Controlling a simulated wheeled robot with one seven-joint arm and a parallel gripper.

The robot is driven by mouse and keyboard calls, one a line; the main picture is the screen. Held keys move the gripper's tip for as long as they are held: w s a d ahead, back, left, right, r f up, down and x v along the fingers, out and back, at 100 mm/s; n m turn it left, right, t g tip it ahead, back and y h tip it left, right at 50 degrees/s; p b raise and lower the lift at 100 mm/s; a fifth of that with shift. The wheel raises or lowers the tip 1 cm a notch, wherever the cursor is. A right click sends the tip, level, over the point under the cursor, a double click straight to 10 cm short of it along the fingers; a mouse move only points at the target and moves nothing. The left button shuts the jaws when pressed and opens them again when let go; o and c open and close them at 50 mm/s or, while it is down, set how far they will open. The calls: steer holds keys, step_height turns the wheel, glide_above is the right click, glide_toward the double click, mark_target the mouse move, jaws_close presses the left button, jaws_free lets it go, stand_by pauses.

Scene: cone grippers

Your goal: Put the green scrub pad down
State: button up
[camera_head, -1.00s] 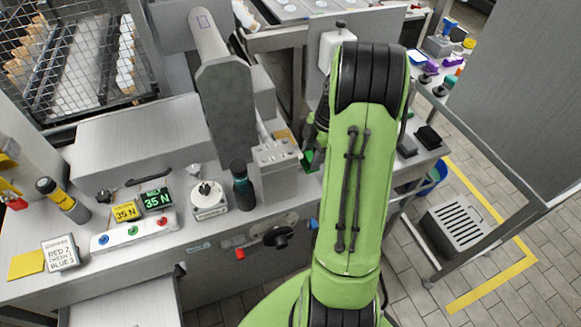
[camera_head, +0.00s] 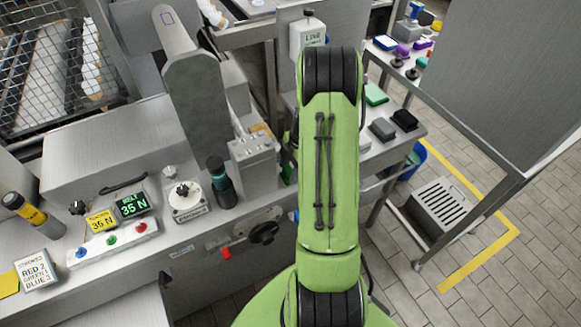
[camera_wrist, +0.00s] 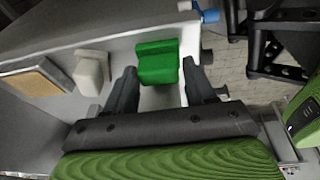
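A flat green pad (camera_head: 375,94) lies on the side table at the right, behind a grey pad and a black one. A bright green stepped block (camera_wrist: 158,62) sits by the machine's grey top in the wrist view; a sliver of green also shows beside my arm in the head view. My gripper (camera_wrist: 160,72) points toward this block with its two dark fingers apart, one on each side of it. A narrow gap shows at the right finger; contact at the left is unclear. My arm hides the gripper in the head view.
A grey pad (camera_head: 382,128) and a black pad (camera_head: 404,119) lie on the side table. A metal block (camera_head: 254,160) and a dark bottle (camera_head: 220,185) stand left of my arm. A black handwheel (camera_head: 264,233) sticks out from the machine front. A slotted grey box (camera_head: 444,210) stands on the floor.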

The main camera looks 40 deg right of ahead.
steer(key=shift+o, duration=1.3)
steer(key=p+v, duration=0.3)
steer(key=v, duration=0.9)
steer(key=a+r+m, duration=0.1)
steer(key=a+r, duration=0.1)
steer(key=a+r+m, duration=0.1)
steer(key=a+r, duration=0.2)
steer(key=w+a+r+m+h, duration=0.1)
steer(key=a+r, duration=0.2)
steer(key=shift+w, duration=0.15)
steer(key=s+a+r+m+t+h, duration=0.1)
steer(key=s+a+r+m, duration=0.25)
steer(key=a+r, duration=0.45)
steer(key=s+a+m+t, duration=0.3)
steer(key=s+a+m, duration=0.5)
steer(key=s, duration=0.3)
steer(key=shift+s+a+f+h, duration=0.25)
steer(key=shift+s+a+h, duration=0.05)
steer(key=shift+a, duration=0.6)
